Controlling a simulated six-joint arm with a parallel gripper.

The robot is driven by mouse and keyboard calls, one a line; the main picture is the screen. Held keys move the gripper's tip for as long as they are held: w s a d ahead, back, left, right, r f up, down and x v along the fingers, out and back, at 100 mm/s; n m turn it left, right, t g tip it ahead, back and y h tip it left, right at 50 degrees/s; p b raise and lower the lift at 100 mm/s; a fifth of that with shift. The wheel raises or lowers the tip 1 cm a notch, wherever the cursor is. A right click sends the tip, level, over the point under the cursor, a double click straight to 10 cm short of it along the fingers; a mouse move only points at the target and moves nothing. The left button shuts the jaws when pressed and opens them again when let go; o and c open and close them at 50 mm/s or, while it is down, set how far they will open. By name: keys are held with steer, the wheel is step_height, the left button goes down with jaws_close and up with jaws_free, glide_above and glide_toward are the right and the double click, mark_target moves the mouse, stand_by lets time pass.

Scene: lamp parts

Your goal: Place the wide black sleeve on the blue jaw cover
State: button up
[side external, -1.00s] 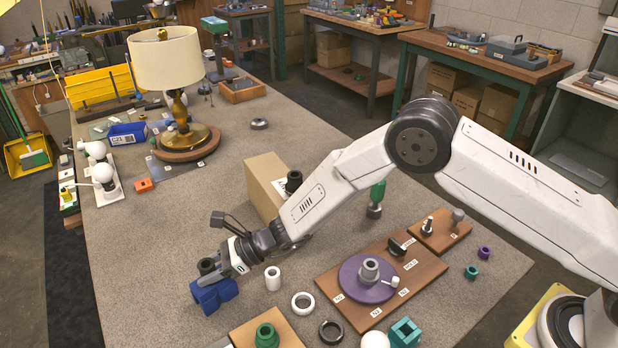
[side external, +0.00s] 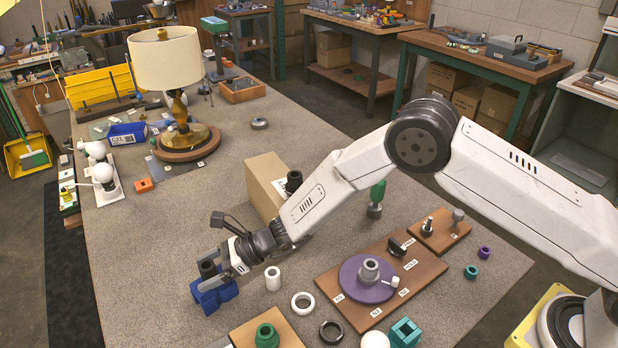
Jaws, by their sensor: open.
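The blue jaw cover (side external: 220,297) is a blocky blue piece on the grey bench top at the left front. A short black sleeve (side external: 208,267) with an open top stands upright on the blue jaw cover. My gripper (side external: 211,276) is open, with its fingers at the sleeve and just over the blue piece. One grey finger is visible on the near side of the sleeve. The sleeve's lower edge and its contact with the blue piece are partly hidden by the finger.
A white sleeve (side external: 273,278) stands close to the right of my gripper. A white ring (side external: 302,303) and a black ring (side external: 331,332) lie nearby. A wooden board (side external: 340,298) carries a purple disc (side external: 352,288). A cardboard box (side external: 262,185) stands behind my arm.

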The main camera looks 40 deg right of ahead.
steer(key=v, duration=1.2)
stand_by(0.6)
steer(key=shift+s+d+r+n+g, duration=0.2)
steer(key=shift+s+d+n+g, duration=0.1)
steer(key=shift+s+d+n, duration=0.1)
steer(key=s+d+r+n+h, duration=0.2)
steer(key=s+d+n+h, duration=0.4)
steer(key=s+d+n, duration=0.3)
steer(key=s+d+r+n+g+h, duration=0.1)
steer(key=s+d+r+n+h, duration=0.2)
steer(key=d, duration=1.3)
steer(key=s+n+h, duration=0.3)
steer(key=s+n, duration=0.3)
steer(key=n, duration=0.2)
steer(key=shift+s+d+r+n+h, duration=0.3)
steer(key=shift+d+r+n+h, duration=0.05)
steer(key=shift+n+h, duration=0.05)
